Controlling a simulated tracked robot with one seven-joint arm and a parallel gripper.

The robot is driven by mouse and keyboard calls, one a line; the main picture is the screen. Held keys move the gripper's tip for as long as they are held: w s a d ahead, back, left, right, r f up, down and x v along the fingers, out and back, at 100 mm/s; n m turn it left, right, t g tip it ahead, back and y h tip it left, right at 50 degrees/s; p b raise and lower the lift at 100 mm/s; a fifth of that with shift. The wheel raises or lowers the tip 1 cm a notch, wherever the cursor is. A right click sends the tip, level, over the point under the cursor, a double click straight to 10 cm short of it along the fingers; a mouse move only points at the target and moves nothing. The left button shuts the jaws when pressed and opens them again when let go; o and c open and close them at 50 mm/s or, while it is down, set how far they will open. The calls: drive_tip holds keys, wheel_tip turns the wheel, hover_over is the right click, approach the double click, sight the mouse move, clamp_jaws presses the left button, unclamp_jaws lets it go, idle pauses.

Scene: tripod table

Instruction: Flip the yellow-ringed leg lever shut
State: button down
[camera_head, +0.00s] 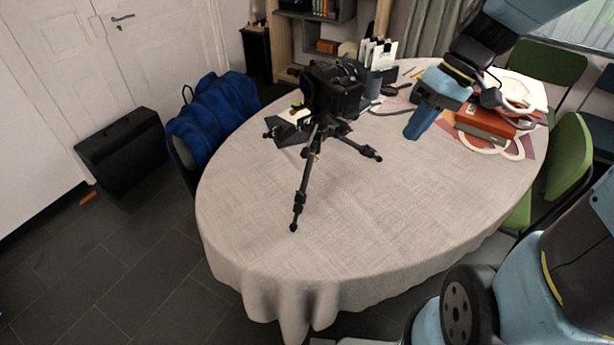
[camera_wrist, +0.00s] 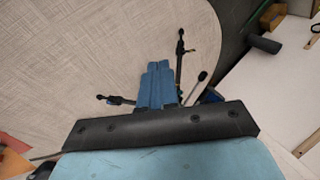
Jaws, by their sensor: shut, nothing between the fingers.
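A black tripod (camera_head: 310,150) with a camera (camera_head: 335,88) on top stands on the round table, its legs spread. One leg reaches toward the front edge and one to the right. In the wrist view, one tripod leg (camera_wrist: 180,60) points up the picture and another (camera_wrist: 115,100) points left. A small yellowish mark shows on the upper one; the ring and lever are too small to make out. My gripper (camera_head: 411,135) is shut and empty, pointing down right of the tripod, apart from it. Its blue fingers (camera_wrist: 157,67) hide part of the tripod in the wrist view.
The cloth-covered table (camera_head: 400,220) is clear in front. Red books (camera_head: 485,123) with white headphones lie right of my gripper. A pen cup (camera_head: 373,83) and papers stand behind the tripod. A blue jacket (camera_head: 215,115) hangs on a chair at left; green chairs (camera_head: 568,160) stand at right.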

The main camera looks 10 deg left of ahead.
drive_tip(key=w+a+f+n+g+y, duration=0.3)
drive_tip(key=w+a+f+g+y, duration=0.1)
drive_tip(key=a+f, duration=0.4)
drive_tip(key=n+g+y, duration=0.2)
drive_tip(key=y, duration=0.1)
approach(300, 194)
wheel_tip(300, 194, up, 2)
drive_tip(key=w+d, duration=0.2)
drive_tip(key=d, duration=0.1)
drive_tip(key=shift+a+r, duration=0.1)
drive_tip(key=shift+r, duration=0.15)
drive_tip(key=shift+t+y, duration=0.3)
drive_tip(key=x, duration=1)
